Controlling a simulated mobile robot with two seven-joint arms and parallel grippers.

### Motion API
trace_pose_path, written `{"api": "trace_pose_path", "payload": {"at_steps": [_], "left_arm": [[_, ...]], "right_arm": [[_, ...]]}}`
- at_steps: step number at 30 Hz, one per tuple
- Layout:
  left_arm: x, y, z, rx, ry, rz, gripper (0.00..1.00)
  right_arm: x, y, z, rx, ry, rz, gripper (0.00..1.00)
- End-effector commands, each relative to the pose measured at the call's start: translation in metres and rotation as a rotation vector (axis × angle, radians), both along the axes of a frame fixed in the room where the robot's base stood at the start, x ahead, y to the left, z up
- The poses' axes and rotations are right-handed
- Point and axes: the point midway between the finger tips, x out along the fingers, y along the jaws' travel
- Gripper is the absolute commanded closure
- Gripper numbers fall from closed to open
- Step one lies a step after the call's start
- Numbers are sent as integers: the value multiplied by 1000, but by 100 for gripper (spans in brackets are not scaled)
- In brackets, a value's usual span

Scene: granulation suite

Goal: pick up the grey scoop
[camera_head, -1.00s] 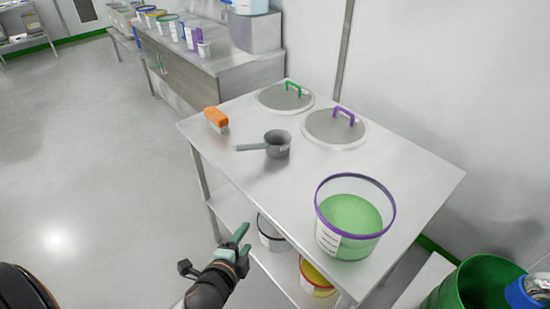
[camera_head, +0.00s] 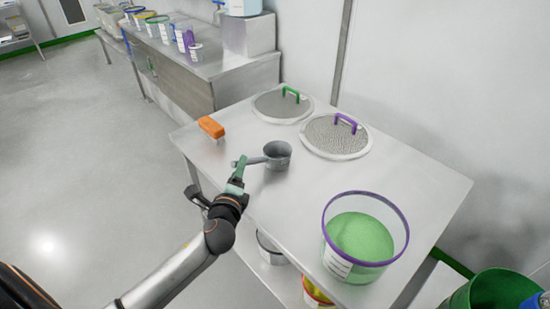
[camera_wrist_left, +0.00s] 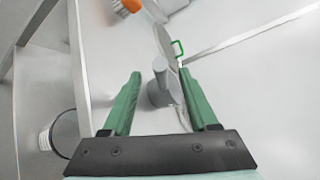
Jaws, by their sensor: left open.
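The grey scoop (camera_head: 278,155) sits on the steel table, its cup toward the right and its handle pointing left toward my gripper. My left gripper (camera_head: 239,168) is at the near left edge of the table, by the end of the scoop's handle. In the left wrist view its two green fingers (camera_wrist_left: 158,95) are spread apart, with the scoop (camera_wrist_left: 162,88) showing between them. I cannot tell whether either finger touches the handle. My right gripper is not in view.
An orange brush (camera_head: 211,127) lies left of the scoop. Two round lids with a green handle (camera_head: 282,104) and a purple handle (camera_head: 336,137) lie behind it. A purple-rimmed tub of green powder (camera_head: 362,238) stands at the front right. Bare tabletop surrounds the scoop.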

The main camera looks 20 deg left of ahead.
Motion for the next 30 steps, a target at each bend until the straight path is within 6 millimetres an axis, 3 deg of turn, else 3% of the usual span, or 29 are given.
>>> {"api": "trace_pose_path", "payload": {"at_steps": [6, 15, 30], "left_arm": [[27, 12, -2, 0, 0, 1, 40], [31, 13, -4, -1, 1, 0, 40], [30, 13, -4, -1, 1, 0, 96]], "right_arm": [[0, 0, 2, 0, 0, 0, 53], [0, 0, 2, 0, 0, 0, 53], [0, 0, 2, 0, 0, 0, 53]]}}
